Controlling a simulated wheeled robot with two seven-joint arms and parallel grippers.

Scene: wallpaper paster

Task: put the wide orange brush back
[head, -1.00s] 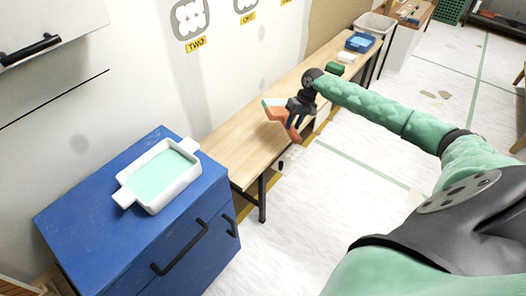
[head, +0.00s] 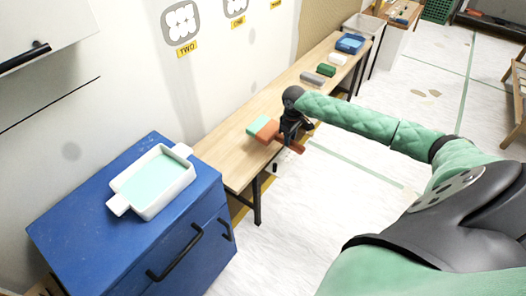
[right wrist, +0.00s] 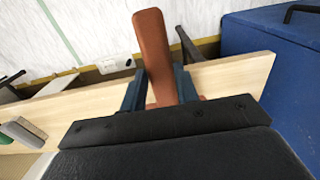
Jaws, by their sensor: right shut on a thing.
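The wide orange brush (head: 268,130) has an orange body and handle, with a mint-green end at its left. It is low over, or on, the near part of the wooden table (head: 225,158); I cannot tell whether it touches. My right gripper (head: 289,137) is shut on its handle, which points toward the table's front edge. In the right wrist view the orange-brown handle (right wrist: 152,55) stands between the two fingers. The brush's bristle end is hidden there. My left gripper is not in view.
A blue cabinet (head: 80,235) at the left bears a white tray (head: 128,192) with mint-green contents. Further along the table lie a grey block (head: 312,78), a green block (head: 326,69) and a blue container (head: 350,43). Yellow labels (head: 187,49) mark the wall.

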